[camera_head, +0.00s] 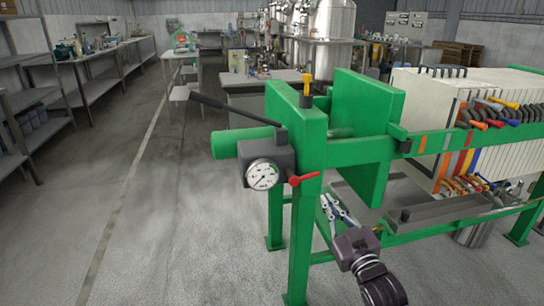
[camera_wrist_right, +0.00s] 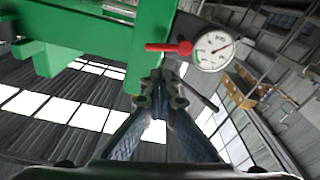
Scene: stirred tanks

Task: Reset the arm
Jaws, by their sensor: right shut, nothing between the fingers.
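My right gripper (camera_head: 328,203) is in the lower middle of the head view, in front of the green press frame and below its red-handled valve. Its dark wrist and black arm come in from the bottom. In the right wrist view the fingertips of my right gripper (camera_wrist_right: 160,84) are together with nothing between them. The red handle (camera_wrist_right: 172,48) and the round pressure gauge (camera_wrist_right: 214,50) lie beyond the fingertips there. In the head view the red handle (camera_head: 304,178) and gauge (camera_head: 262,174) are up and left of the gripper. My left gripper is not in view.
The green press frame (camera_head: 308,150) stands close to my right arm, with a black lever (camera_head: 232,110) sticking out left. White filter plates (camera_head: 420,105) and a grey drip tray (camera_head: 440,210) are at right. Shelves (camera_head: 30,100) line the left. The floor at left is clear.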

